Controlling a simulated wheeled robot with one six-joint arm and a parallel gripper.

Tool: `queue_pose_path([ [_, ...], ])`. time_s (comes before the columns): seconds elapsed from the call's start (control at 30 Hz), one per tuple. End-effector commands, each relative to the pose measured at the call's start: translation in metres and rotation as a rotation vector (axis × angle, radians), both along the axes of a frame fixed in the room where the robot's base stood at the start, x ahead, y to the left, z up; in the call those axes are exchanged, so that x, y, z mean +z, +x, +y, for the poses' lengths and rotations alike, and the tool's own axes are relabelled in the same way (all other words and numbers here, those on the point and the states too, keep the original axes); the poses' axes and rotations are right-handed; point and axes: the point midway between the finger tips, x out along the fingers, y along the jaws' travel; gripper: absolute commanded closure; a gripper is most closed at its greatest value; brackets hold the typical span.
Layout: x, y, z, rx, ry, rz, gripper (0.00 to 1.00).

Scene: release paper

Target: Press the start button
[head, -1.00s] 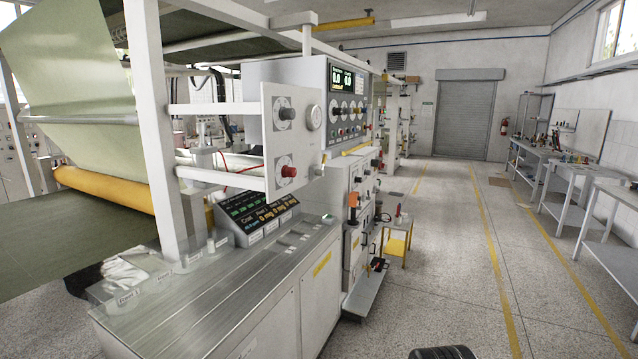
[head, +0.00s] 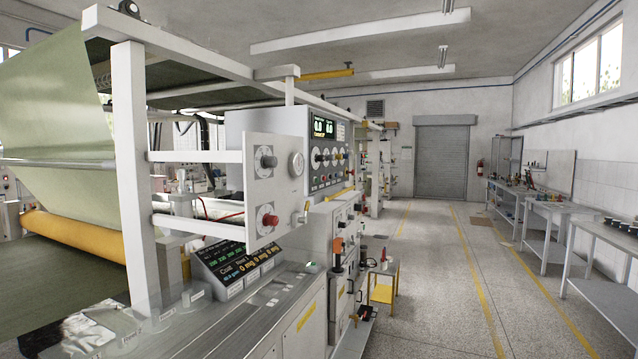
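I cannot tell which control is the start button; no label is readable as such. A small green-lit control (head: 311,264) sits on the grey bench top of the coating machine. A white panel (head: 275,188) on the machine frame carries a red knob or button (head: 268,221) and a dark knob (head: 267,161). Behind it, a control cabinet (head: 325,152) has a lit display, several dials and a row of small coloured buttons. A slanted black display console (head: 237,262) stands on the bench. My gripper is not in view.
A yellow-legged stand (head: 383,283) is beside the machine's far end. The aisle floor (head: 430,290) on the right is open, with yellow lines. Grey work tables (head: 545,212) line the right wall. A grey shutter (head: 441,160) closes the far end.

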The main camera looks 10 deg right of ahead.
Motion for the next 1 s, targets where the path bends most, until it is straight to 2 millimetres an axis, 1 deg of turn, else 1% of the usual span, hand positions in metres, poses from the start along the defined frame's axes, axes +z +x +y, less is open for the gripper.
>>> queue_pose_path([
  [0.03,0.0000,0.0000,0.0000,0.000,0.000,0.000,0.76],
  [0.2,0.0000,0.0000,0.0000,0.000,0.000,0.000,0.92],
  [0.3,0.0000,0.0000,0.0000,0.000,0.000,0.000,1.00],
  [1.0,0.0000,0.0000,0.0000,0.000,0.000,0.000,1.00],
])
